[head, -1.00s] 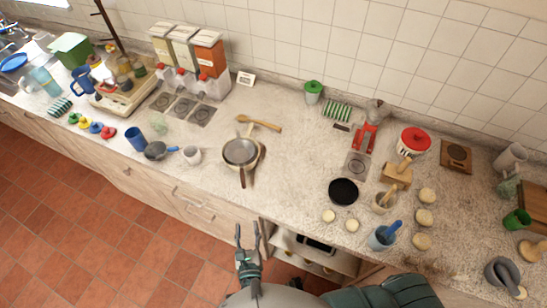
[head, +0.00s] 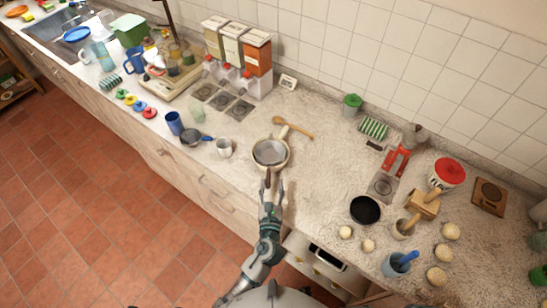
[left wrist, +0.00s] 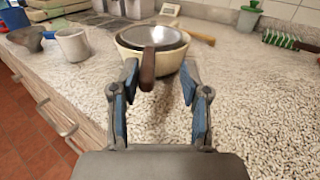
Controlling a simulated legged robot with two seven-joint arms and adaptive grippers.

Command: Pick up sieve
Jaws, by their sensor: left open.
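The sieve (head: 270,152), a round grey metal bowl with a brown handle, rests in a cream bowl (head: 284,163) near the counter's front edge. In the left wrist view the sieve (left wrist: 152,38) is straight ahead, its brown handle pointing toward me. My left gripper (head: 271,183) is just in front of the sieve, at its handle. In the left wrist view the open left gripper (left wrist: 159,78) has its blue-padded fingers on either side of the handle's near end, with no visible contact. My right gripper is not in view.
A white mug (head: 224,148) and a small dark pan (head: 191,137) stand to the left. A wooden spoon (head: 294,127) lies behind the bowl. A black round pan (head: 364,209) is to the right. The counter between the bowl and that pan is clear.

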